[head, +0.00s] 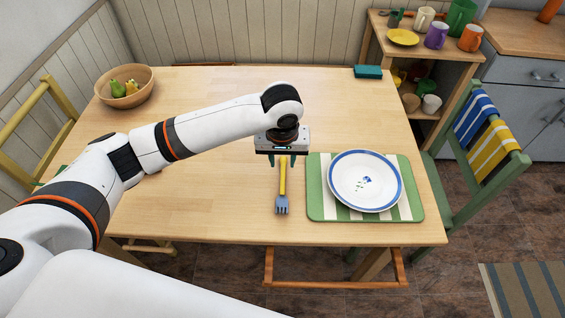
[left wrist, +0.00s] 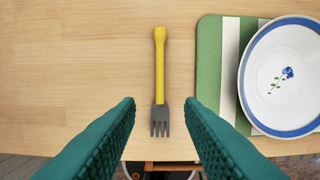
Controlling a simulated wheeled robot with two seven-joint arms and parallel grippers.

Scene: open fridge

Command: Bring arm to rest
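My left arm reaches in from the left in the head view. Its gripper (head: 284,160) points down over the table (head: 200,205), just left of the placemat. In the left wrist view the two green fingers (left wrist: 160,112) are wide apart with nothing between them in their grip. A fork (head: 282,188) with a yellow handle and grey tines lies on the table below the gripper. It also shows in the left wrist view (left wrist: 159,70), between the fingers, tines toward the table's near edge. My right gripper is in neither view.
A blue-rimmed white plate (head: 365,181) lies on a green-and-white striped placemat (head: 317,200) right of the fork. A wooden fruit bowl (head: 142,95) stands at the back left, a teal box (head: 368,72) at the back right. Chairs flank the table. The table's left middle is clear.

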